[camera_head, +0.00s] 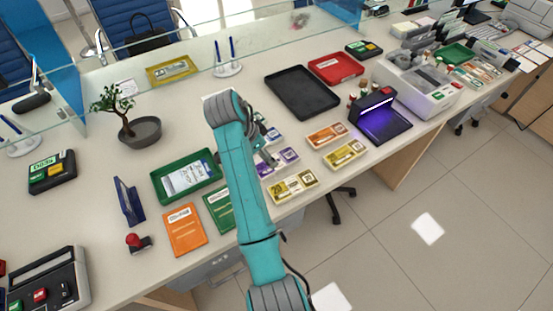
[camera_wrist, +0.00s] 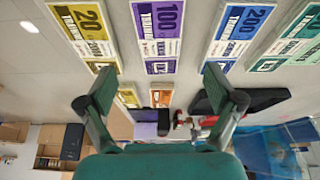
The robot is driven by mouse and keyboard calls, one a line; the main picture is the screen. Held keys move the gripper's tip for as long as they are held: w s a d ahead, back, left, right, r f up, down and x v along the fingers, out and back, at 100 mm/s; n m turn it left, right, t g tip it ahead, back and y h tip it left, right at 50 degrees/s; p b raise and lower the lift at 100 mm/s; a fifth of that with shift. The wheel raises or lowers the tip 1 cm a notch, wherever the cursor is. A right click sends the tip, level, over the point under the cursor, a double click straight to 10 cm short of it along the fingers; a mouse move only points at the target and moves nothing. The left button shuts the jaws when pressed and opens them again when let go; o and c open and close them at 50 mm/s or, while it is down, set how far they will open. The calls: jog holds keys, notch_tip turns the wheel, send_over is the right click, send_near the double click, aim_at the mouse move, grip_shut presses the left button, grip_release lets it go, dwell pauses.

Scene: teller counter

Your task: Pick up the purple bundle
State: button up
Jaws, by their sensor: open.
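The purple bundle (camera_head: 285,160) lies flat on the counter, just right of my teal arm in the head view. In the wrist view the purple bundle (camera_wrist: 161,36) is marked 100 and sits near the top centre. My gripper (camera_wrist: 160,82) is open and empty, its two fingers spread to either side of the purple bundle's line in that view. In the head view my gripper (camera_head: 269,156) is partly hidden by the arm, close beside the purple bundle. I cannot tell its exact height above the counter.
A yellow bundle (camera_wrist: 85,28) marked 20 and a blue bundle (camera_wrist: 241,28) marked 200 flank the purple one. An orange bundle (camera_head: 327,135) and another yellow bundle (camera_head: 345,154) lie to the right. A lit purple lamp device (camera_head: 380,115) and a black tray (camera_head: 302,92) stand beyond.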

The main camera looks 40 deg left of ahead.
jog(key=shift+x, duration=1.2)
jog(key=x, duration=0.4)
jog(key=shift+w+d+r, duration=0.1)
jog(key=shift+w+r, duration=0.05)
jog(key=shift+w, duration=0.15)
jog(key=shift+w+f, duration=0.25)
jog(key=shift+f, duration=0.35)
jog(key=c, duration=1.3)
